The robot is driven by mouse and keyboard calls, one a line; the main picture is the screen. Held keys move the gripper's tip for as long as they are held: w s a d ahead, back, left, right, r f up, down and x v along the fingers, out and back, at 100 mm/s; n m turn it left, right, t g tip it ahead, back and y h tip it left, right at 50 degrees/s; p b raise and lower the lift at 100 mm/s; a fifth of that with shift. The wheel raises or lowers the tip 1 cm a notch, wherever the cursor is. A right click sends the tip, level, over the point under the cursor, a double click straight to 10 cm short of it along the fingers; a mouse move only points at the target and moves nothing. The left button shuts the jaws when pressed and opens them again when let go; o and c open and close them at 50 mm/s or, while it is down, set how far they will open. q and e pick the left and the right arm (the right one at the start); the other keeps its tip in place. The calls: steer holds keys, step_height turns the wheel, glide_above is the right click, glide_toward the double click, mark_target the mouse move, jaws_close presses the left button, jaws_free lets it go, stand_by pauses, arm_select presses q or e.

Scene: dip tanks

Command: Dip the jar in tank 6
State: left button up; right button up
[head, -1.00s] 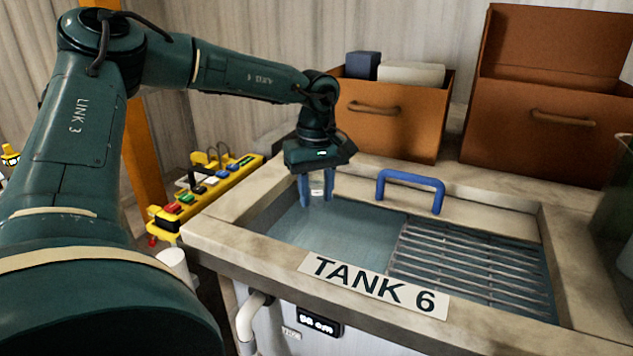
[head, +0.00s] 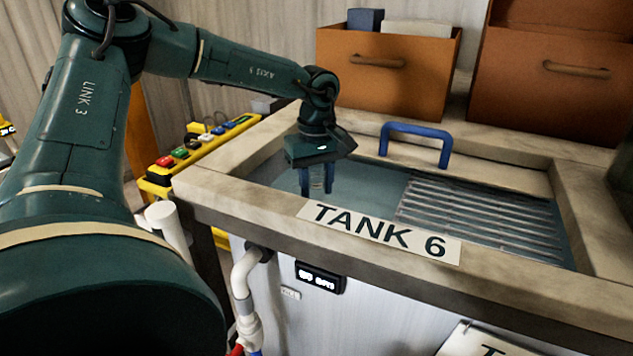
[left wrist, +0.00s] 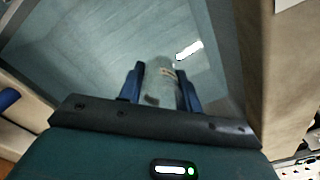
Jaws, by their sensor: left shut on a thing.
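Tank 6 (head: 215,190) is a stone-rimmed basin with a "TANK 6" label (head: 380,231) on its front rim. Bluish liquid (head: 375,185) shows in its left part. My left gripper (head: 316,190) points down over the left part, close behind the front rim. Its blue fingers are shut on a clear glass jar (head: 316,178), which also shows between the fingertips (left wrist: 160,80) in the left wrist view. The front rim is close to the jar's lower end, and I cannot tell whether the jar touches the liquid. My right gripper is not in view.
A slatted metal rack (head: 480,220) fills the tank's right part. A blue handle (head: 415,132) stands at the back rim. Orange-brown boxes (head: 385,85) stand behind. A yellow strip with coloured buttons (head: 195,155) lies left of the tank; a white pipe (head: 245,275) runs below.

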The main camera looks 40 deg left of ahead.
arm_select(q)
step_height(320, 180, down, 2)
steer(key=shift+f+b, duration=0.15)
steer(key=shift+b, duration=0.65)
steer(key=shift+f+b, duration=0.8)
steer(key=shift+f, duration=0.05)
step_height(320, 180, down, 8)
steer(key=b, duration=0.7)
steer(key=shift+f+b, duration=0.1)
steer(key=shift+b, duration=0.25)
steer(key=shift+f+b, duration=0.5)
steer(key=shift+f, duration=0.25)
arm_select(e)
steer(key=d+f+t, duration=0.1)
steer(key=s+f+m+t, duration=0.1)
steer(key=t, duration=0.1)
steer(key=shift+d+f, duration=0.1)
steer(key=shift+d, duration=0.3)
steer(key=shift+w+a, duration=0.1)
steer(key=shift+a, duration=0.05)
